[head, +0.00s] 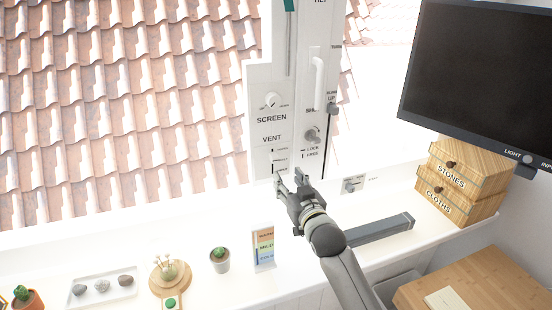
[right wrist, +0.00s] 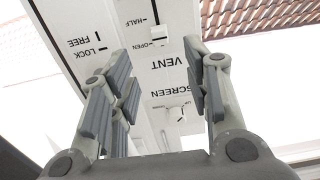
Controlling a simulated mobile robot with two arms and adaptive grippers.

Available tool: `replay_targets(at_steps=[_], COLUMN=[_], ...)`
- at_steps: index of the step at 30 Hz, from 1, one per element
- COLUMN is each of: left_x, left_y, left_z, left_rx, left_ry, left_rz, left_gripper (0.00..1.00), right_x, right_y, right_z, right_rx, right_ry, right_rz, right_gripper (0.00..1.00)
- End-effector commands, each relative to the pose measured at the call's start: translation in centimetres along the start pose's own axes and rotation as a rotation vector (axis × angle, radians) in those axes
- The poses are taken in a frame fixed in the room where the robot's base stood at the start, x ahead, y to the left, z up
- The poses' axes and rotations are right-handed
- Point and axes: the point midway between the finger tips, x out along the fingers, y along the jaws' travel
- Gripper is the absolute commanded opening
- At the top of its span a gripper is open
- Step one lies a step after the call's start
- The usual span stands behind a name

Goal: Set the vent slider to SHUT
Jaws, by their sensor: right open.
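The vent slider is a small white block (right wrist: 159,36) on the white control panel (head: 258,104), under the VENT label. In the right wrist view, where the lettering is upside down, it sits between the VENT label and the HALF mark. SHUT is not readable there. In the head view the slider is too small to make out clearly. My right gripper (head: 290,179) is open and empty at the panel's lower end, just below the vent scale. In the right wrist view its fingers (right wrist: 158,70) stand apart on either side of the VENT lettering. My left gripper is not in view.
A SCREEN dial (head: 271,100), a LOCK/FREE knob (head: 312,134) and a vertical white handle (head: 319,82) share the panel. A monitor (head: 480,75) and wooden drawers (head: 462,180) stand at right. A colored card (head: 263,246) and small cactus (head: 219,259) stand on the sill.

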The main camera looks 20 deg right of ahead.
Motion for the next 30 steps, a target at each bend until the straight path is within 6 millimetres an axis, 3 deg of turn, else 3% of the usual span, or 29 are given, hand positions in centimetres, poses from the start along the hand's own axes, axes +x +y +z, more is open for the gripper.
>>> replay_targets(at_steps=[4,21,30], left_x=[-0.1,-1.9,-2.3], left_y=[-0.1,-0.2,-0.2], left_z=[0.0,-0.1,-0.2], left_rx=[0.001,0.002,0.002], left_ry=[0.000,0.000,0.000], left_rz=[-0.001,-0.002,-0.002], left_gripper=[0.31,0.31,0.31], right_x=[0.9,8.1,10.7], right_y=[0.1,0.0,0.1], right_z=[-1.0,-1.1,-1.1], right_rx=[0.002,0.001,0.002], right_ry=[0.029,0.025,0.024], right_rz=[-0.001,-0.001,-0.001], right_gripper=[0.45,0.45,0.45])
